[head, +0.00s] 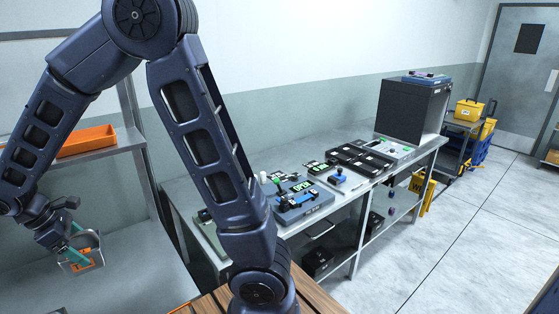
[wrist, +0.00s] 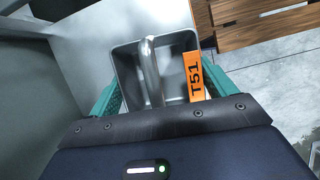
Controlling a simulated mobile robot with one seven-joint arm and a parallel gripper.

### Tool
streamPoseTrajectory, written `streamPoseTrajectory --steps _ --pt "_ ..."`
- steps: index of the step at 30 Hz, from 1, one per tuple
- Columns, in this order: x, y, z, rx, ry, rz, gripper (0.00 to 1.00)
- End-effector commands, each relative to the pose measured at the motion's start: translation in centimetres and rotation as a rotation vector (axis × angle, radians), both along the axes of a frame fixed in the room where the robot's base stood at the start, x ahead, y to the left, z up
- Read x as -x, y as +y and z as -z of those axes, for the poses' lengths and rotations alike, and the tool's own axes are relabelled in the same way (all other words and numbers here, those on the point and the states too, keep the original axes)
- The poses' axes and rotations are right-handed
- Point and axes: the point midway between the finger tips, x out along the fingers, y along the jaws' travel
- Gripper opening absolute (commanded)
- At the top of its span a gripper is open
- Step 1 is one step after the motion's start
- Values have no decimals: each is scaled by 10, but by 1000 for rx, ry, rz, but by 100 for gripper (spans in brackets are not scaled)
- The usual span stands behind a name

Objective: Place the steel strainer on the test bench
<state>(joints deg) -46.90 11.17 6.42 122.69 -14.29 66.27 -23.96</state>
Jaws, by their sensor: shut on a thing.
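The steel strainer (wrist: 176,78) is a square metal vessel with an upright curved handle and an orange tag reading T51. My gripper (wrist: 158,88) is shut on it, with a teal finger at each side in the wrist view. In the head view my gripper (head: 82,249) holds the strainer (head: 92,242) at the lower left, in front of a grey metal surface. Whether its base touches that surface I cannot tell. A long grey metal bench (head: 345,140), which looks like the test bench, stands along the wall at centre, well to the right of my gripper.
The bench carries a blue device (head: 305,205), black trays (head: 360,160) and a dark cabinet (head: 410,105). Its back strip near the wall looks clear. An orange bin (head: 88,141) sits on a rack shelf at left. A slatted wooden top (head: 220,300) lies at the front.

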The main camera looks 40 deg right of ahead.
Motion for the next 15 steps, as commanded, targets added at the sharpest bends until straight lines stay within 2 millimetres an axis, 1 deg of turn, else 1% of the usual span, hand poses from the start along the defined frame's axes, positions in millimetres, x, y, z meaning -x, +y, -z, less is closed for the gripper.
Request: streamPoseTrajectory --steps 1,2,5,9,11,15 --pt "-9 -12 -6 -1 -2 60 56" --pt "-14 -19 -11 -1 -3 99 56" --pt "-32 -51 -28 -2 -5 262 56" --pt "-53 -103 -56 -3 -5 521 56" --pt "-60 -125 -68 -4 -5 632 56" --pt "-71 -178 -98 -6 -6 890 56"
